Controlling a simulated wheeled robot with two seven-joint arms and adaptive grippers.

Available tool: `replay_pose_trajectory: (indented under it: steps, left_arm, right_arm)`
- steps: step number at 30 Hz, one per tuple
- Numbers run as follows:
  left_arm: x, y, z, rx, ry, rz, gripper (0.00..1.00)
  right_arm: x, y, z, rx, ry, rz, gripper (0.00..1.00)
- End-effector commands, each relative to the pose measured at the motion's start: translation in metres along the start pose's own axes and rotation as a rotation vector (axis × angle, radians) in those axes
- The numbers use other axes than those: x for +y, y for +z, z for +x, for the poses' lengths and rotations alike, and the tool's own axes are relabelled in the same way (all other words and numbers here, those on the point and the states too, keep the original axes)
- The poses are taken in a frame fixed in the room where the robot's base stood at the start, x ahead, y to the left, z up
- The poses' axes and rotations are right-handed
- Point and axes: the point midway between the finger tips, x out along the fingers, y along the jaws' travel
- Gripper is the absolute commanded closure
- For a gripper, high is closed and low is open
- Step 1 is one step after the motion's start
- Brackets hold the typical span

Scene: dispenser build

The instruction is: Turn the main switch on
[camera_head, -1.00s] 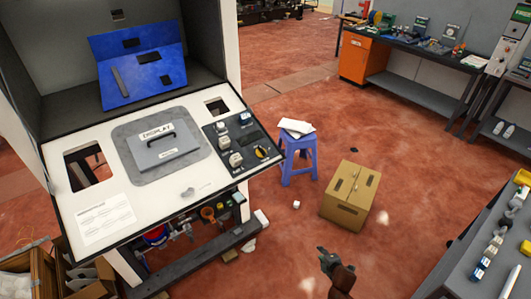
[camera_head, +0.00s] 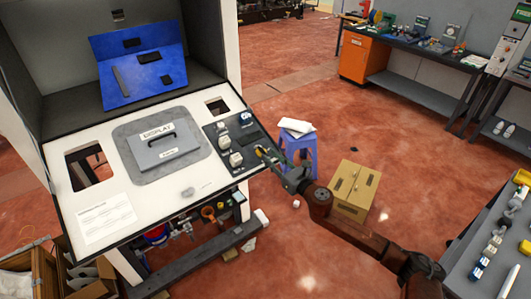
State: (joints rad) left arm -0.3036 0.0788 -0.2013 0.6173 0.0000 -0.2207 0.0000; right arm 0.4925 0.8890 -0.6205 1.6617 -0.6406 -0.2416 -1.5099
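The dark control panel (camera_head: 222,130) sits at the right end of the white sloped console top (camera_head: 100,190) and carries several switches. The main switch seems to be the black and yellow rotary knob (camera_head: 259,149) at the panel's lower right corner; only a little yellow shows past my gripper. My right gripper (camera_head: 268,156) reaches in from the lower right, with its fingertips at this knob. It is too small to tell whether they touch it or are open or shut. My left gripper is not in view.
A grey lidded display box (camera_head: 165,150) lies on the console. A blue stool (camera_head: 306,157) with papers stands right of the console, behind my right arm. A cardboard box (camera_head: 357,184) stands on the red floor. A workbench (camera_head: 425,75) stands at the back right.

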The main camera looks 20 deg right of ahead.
Motion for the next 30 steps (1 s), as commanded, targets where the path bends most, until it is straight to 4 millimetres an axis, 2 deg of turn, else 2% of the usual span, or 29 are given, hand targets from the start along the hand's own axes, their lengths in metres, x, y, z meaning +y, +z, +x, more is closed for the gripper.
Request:
replay_pose_trajectory:
  steps: [3, 9, 19, 30]
  left_arm:
    - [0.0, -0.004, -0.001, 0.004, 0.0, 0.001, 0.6]
    - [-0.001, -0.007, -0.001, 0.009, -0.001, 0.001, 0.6]
    - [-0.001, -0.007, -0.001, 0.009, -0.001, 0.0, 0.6]
    - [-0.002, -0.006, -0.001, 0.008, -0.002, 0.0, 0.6]
  right_arm:
    - [0.0, 0.001, 0.019, -0.001, -0.001, 0.002, 0.74]
    - [-0.001, 0.0, 0.037, 0.0, -0.002, 0.002, 0.74]
    - [-0.001, -0.001, 0.04, 0.001, -0.001, 0.003, 0.75]
    - [-0.001, -0.001, 0.04, 0.001, -0.002, 0.003, 1.0]
